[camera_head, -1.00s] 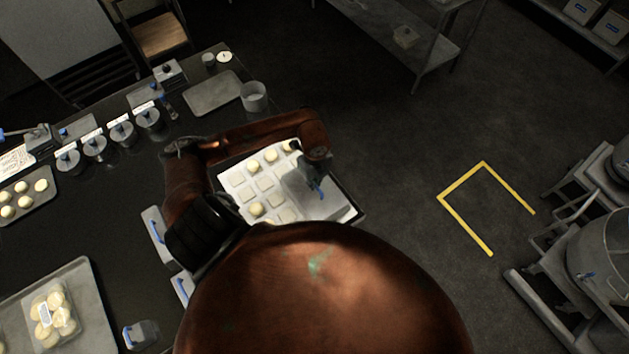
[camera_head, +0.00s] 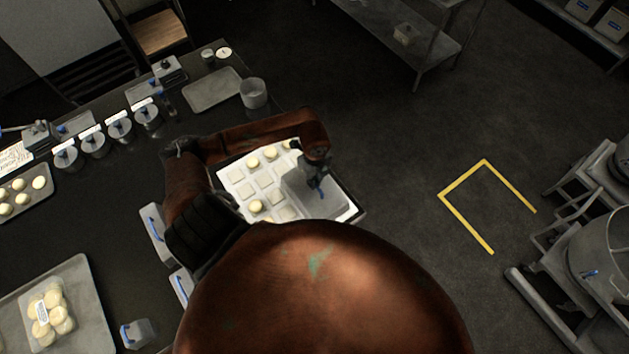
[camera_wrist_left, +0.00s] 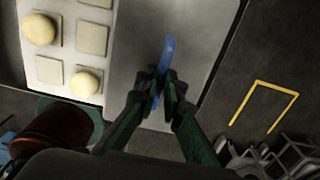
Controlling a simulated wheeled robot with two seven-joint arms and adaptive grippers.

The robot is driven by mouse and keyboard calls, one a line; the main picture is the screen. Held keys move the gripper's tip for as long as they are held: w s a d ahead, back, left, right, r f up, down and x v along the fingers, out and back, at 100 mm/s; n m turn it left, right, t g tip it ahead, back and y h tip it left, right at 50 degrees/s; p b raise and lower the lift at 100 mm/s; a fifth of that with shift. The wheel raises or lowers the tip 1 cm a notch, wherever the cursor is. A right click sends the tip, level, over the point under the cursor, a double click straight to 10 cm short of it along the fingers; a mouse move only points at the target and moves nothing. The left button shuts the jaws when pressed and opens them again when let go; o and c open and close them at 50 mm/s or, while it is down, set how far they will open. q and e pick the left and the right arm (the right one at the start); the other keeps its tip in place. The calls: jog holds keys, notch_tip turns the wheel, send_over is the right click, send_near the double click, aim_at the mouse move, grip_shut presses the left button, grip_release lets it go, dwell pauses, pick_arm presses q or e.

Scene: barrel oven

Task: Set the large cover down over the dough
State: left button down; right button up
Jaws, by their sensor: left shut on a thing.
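My left gripper (camera_head: 320,182) is shut on the blue handle (camera_wrist_left: 167,54) of a large grey cover (camera_head: 332,205). In the left wrist view the cover (camera_wrist_left: 200,28) is a flat plate under my fingers. It hides the right part of a white-lined tray (camera_head: 231,178). Pale dough balls (camera_head: 253,162) and flat squares (camera_head: 263,181) show on the tray's uncovered part. In the left wrist view, two dough balls (camera_wrist_left: 39,29) lie left of the cover. What is under the cover is hidden, and I cannot tell whether it touches the tray. My right gripper is not in view.
Two more blue-handled covers (camera_head: 156,222) lie left of the tray. Several grey canisters (camera_head: 148,116), a cup (camera_head: 253,92) and an empty tray (camera_head: 212,90) stand at the back of the dark table. Open floor with a yellow mark (camera_head: 464,180) lies to the right.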

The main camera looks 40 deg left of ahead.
pick_arm(q)
jog(key=shift+f, duration=0.3)
jog(key=c, duration=2)
grip_release()
